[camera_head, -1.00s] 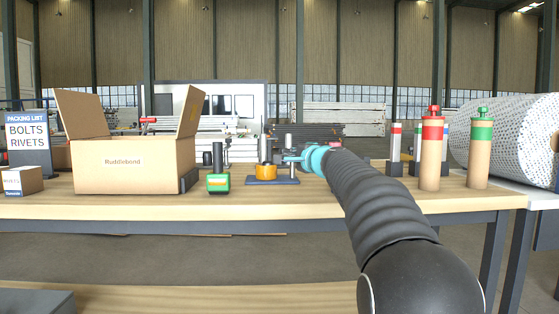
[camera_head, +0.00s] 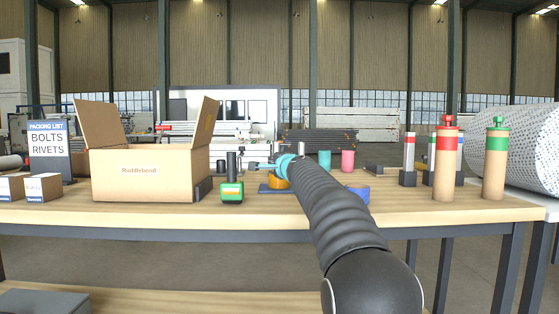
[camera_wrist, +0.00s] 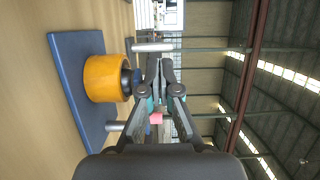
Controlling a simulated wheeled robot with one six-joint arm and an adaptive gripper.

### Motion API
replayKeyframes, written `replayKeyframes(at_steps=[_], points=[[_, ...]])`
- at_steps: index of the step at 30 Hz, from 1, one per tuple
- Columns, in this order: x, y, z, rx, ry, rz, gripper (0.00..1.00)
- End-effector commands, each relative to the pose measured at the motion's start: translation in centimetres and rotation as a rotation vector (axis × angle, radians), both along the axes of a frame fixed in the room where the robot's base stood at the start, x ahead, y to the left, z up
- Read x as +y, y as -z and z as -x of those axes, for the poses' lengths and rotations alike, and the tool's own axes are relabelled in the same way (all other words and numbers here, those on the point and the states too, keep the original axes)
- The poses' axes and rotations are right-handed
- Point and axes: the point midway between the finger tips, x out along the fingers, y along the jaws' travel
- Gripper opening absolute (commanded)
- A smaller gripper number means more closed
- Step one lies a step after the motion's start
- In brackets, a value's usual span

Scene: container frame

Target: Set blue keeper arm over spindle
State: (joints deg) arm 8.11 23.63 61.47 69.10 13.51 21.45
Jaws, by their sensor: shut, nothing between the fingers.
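A yellow-orange spool (camera_wrist: 104,78) sits on a blue base plate (camera_wrist: 72,45) on the workbench. It also shows in the head view (camera_head: 281,183), partly behind my arm. A dark spindle top (camera_wrist: 133,82) stands out of the spool. Grey posts rise beside it, one (camera_wrist: 152,47) near my fingertips and one (camera_wrist: 116,127) on the opposite side. My gripper (camera_wrist: 165,68) is shut and empty, its fingertips above the spool and spindle. I cannot pick out the blue keeper arm clearly.
A green-and-black tool (camera_head: 232,192) stands left of the plate, beside an open cardboard box (camera_head: 150,172). Red-topped (camera_head: 446,160) and green-topped (camera_head: 495,160) cylinders stand at the right. The bench front between is clear.

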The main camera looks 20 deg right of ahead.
Motion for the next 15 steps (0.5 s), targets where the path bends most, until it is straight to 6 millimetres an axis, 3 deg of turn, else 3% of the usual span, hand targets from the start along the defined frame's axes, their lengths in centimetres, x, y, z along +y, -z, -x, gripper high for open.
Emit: replayKeyframes(at_steps=[15], points=[[0.5,0.0,-2.1,0.0,0.001,0.001,0.0]])
